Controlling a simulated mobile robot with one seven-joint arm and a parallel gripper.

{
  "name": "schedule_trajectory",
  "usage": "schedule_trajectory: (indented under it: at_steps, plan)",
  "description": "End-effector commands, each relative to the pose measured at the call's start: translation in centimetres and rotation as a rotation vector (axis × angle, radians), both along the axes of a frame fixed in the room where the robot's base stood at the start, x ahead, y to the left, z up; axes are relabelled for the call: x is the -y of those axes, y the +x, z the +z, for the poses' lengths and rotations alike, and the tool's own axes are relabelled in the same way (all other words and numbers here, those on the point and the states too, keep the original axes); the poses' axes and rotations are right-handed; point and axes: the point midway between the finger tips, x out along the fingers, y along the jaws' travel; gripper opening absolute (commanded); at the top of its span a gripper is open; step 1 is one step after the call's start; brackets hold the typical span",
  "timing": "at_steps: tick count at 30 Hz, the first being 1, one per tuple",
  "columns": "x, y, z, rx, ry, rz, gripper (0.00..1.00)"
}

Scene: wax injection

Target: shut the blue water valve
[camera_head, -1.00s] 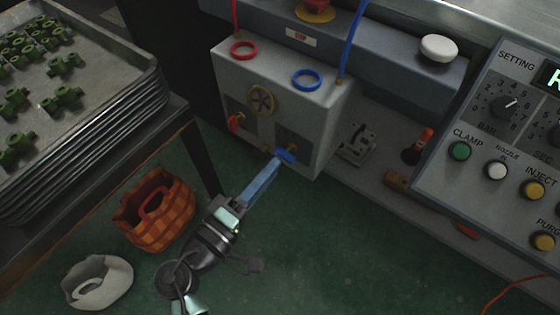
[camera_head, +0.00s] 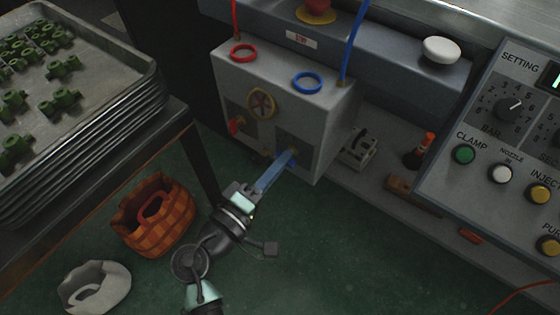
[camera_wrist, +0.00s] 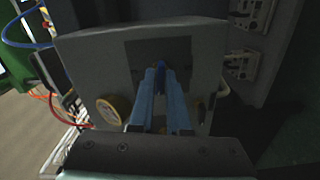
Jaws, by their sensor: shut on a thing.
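The blue water valve (camera_wrist: 160,74) is on the front of a grey box (camera_head: 320,120), low on its right side, against a dark panel. My gripper (camera_head: 291,153) reaches to it from the lower left with its long light-blue fingers. In the wrist view, the fingertips (camera_wrist: 161,70) are closed on the blue handle, one on each side. Most of the handle is hidden by the fingers, so its exact angle is hard to tell.
A red valve (camera_head: 236,126) and a yellow-rimmed wheel (camera_head: 262,103) are on the same face. An orange basket (camera_head: 155,232) and a white bag (camera_head: 92,288) lie on the green floor at left. A control panel (camera_head: 500,150) stands at right.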

Motion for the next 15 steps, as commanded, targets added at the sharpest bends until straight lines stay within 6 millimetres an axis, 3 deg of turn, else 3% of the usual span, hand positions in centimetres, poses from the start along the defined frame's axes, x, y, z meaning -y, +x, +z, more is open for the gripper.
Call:
schedule_trajectory:
  at_steps: [15]
  plan:
    - [-0.05,-0.04,0.06,-0.114,-0.155,0.0,0.0]
